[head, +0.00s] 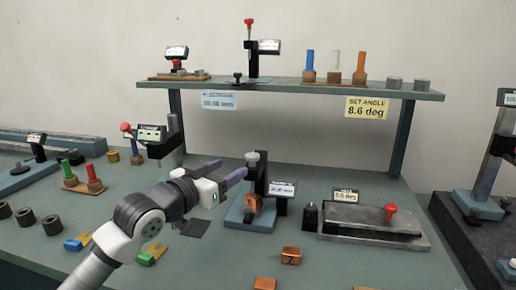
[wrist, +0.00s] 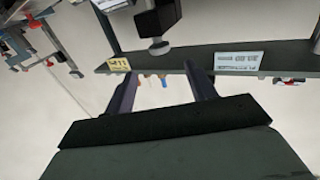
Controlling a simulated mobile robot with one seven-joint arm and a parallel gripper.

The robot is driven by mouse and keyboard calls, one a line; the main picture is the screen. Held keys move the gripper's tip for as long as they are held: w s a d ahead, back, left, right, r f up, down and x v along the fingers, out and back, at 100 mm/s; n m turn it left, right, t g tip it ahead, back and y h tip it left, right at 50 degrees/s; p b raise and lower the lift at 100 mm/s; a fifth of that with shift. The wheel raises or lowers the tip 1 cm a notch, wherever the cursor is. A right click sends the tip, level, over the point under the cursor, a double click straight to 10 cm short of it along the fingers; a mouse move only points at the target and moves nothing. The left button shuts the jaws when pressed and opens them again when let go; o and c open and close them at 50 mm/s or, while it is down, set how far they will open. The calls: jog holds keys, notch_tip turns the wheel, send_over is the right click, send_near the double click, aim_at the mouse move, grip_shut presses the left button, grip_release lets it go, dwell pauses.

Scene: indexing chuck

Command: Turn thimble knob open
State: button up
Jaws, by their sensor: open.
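The thimble knob (head: 252,157) is a grey cap on top of a dark upright gauge stand in the middle of the bench in the head view. In the wrist view the knob (wrist: 158,46) is at the top centre, beyond the fingertips, below a black body. The stand has a small display (head: 283,189), a blue-grey base and a copper-coloured block (head: 254,203) low down. My gripper (head: 235,167) is open and just left of the knob. In the wrist view its two dark fingers (wrist: 160,82) are spread apart with nothing between them.
A shelf (head: 300,90) above carries pegs and gauges, with a "SET ANGLE 8.6 deg" sign (head: 367,107). Right of the stand are a dark small piece (head: 310,216) and a grey plate fixture with a red knob (head: 391,210). A copper block (head: 291,255) lies in front.

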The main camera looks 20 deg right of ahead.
aim_at(257, 154)
jog(key=p+x, duration=0.4)
jog(key=x, duration=0.6)
jog(key=shift+w+d+r, duration=0.1)
jog(key=shift+d+r, duration=0.05)
jog(key=shift+d, duration=0.05)
jog(key=shift+p+x, duration=0.4)
jog(key=shift+x, duration=0.35)
jog(key=shift+c, duration=0.4)
jog(key=c, duration=0.9)
jog(key=shift+f+t+b, duration=0.3)
jog(key=shift+t+b, duration=0.1)
jog(key=shift+b, duration=0.1)
